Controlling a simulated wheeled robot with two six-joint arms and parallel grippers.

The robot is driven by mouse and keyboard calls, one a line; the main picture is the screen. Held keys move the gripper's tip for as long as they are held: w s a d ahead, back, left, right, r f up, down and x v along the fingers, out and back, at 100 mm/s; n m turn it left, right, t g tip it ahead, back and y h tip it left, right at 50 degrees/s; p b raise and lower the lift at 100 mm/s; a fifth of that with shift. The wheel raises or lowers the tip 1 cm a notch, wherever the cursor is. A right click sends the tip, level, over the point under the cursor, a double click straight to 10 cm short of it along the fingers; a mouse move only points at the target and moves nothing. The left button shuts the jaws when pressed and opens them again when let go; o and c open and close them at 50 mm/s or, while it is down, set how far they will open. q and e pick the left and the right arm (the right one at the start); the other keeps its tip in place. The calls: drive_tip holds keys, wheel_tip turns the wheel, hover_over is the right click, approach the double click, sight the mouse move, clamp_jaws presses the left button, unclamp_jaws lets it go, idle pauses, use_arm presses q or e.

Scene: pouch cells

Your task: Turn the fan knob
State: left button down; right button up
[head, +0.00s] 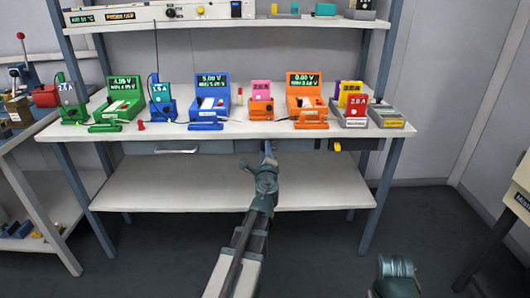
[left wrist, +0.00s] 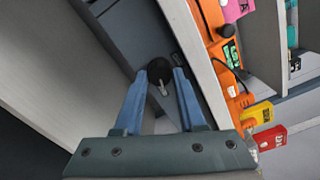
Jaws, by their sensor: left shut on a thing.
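The fan knob (left wrist: 156,71) is a round black knob with a pale pointer, on the dark front under the bench edge in the left wrist view. My left gripper (head: 268,147) reaches up to the bench's front edge in the head view, and its arm hides the knob there. In the left wrist view its blue fingers (left wrist: 160,76) stand on either side of the knob and are shut on it. My right gripper is outside both views.
Above the knob, the white bench (head: 240,130) carries green, blue and orange testers (head: 305,85) and several coloured pouch cells. A lower shelf (head: 150,192) is bare. A yellow item (head: 337,146) sits under the bench edge at right.

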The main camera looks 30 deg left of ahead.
use_arm(q)
drive_tip(key=shift+s+m, duration=0.1)
drive_tip(key=shift+m, duration=7.2)
drive_tip(key=c, duration=0.5)
unclamp_jaws()
